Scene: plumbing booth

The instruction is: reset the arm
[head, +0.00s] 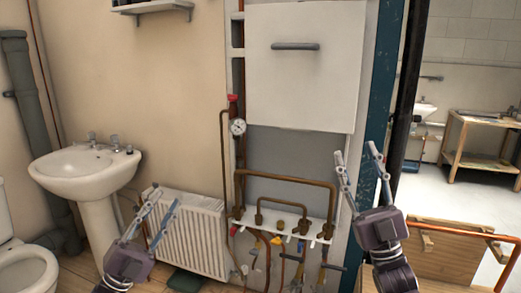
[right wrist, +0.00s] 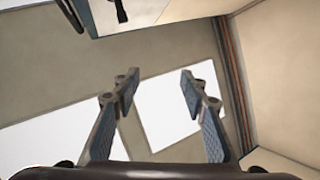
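My left gripper (head: 154,214) is low at the left in the head view, in front of the white radiator. Its two fingers stand apart with nothing between them. My right gripper (head: 357,154) is raised at the right, its fingers pointing up and spread, in front of the blue door frame and the right edge of the pipe panel. In the right wrist view its two fingers (right wrist: 160,88) are also apart and empty, with wall and bright white panels behind them.
A washbasin (head: 85,170) and a toilet (head: 28,270) stand at the left. The radiator (head: 208,240) is beside copper pipes (head: 285,180) with valves below a white cabinet (head: 305,90). A wooden box (head: 450,258) with a copper pipe is at lower right. A workbench (head: 478,135) stands beyond the doorway.

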